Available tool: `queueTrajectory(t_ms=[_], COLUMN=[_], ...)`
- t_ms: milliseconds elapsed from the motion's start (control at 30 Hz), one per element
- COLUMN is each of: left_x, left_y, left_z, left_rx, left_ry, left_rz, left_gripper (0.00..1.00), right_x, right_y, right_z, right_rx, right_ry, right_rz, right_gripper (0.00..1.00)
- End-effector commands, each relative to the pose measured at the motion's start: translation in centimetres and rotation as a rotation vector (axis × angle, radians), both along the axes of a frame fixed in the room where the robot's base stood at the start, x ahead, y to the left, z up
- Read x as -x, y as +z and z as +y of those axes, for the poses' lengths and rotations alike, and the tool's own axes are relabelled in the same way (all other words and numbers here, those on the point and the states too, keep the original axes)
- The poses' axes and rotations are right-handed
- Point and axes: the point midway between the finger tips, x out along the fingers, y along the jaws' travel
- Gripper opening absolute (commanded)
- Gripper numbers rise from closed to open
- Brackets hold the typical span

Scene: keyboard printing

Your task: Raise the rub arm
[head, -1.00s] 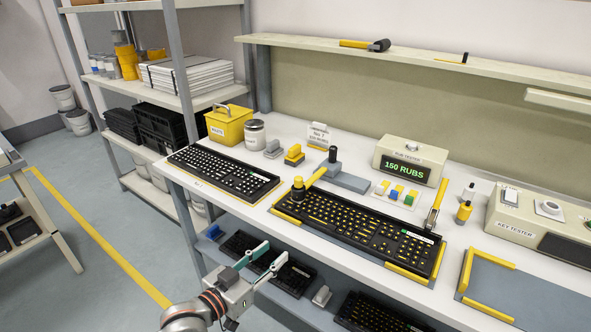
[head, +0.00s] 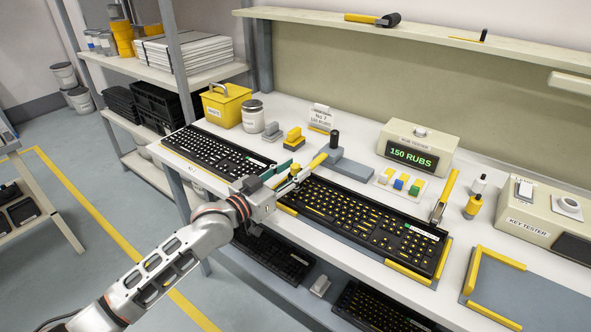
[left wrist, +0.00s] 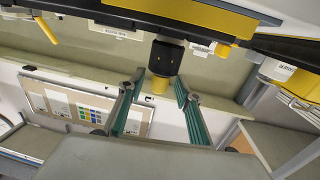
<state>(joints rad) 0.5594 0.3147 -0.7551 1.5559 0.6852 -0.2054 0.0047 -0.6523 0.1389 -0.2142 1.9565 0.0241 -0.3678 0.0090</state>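The rub arm (head: 318,161) is a yellow bar running from a grey base with a dark post (head: 334,140) to a rub head over the left end of the middle keyboard (head: 362,216). It looks lowered. In the head view the head is mostly hidden by my left gripper (head: 299,169). My right gripper is out of view.
The rub tester (head: 415,150) reads 150 RUBS. Another keyboard (head: 222,152) lies left, close to my left arm. A yellow tub (head: 226,108), jar (head: 252,117) and coloured keycaps (head: 400,184) stand behind. The key tester (head: 535,210) is at right; a shelf (head: 440,35) runs above.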

Motion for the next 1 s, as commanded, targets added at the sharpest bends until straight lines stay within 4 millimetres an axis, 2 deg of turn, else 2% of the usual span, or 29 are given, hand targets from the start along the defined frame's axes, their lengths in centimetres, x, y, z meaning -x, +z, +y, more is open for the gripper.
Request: queueTrajectory(t_ms=[133,400,533,833,1000], left_x=[-0.6,-0.7,-0.7,-1.0,-2.3], left_y=[0.0,0.0,0.0,0.2,0.9], left_z=[-0.7,-0.7,-0.7,-0.7,-0.6], left_rx=[-0.001,-0.001,-0.001,-0.007,-0.03], left_ry=[-0.001,0.0,0.0,0.0,0.001], left_rz=[-0.001,0.0,0.0,0.006,0.034], left_gripper=[0.34,0.34,0.0,0.0,0.0], right_x=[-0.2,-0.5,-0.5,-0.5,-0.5], right_y=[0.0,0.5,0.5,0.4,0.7], right_z=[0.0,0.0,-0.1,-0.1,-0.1], right_rx=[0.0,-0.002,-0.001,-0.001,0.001], right_ry=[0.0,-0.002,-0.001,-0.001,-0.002], right_rz=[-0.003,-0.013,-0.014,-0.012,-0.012], right_gripper=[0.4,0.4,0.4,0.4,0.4])
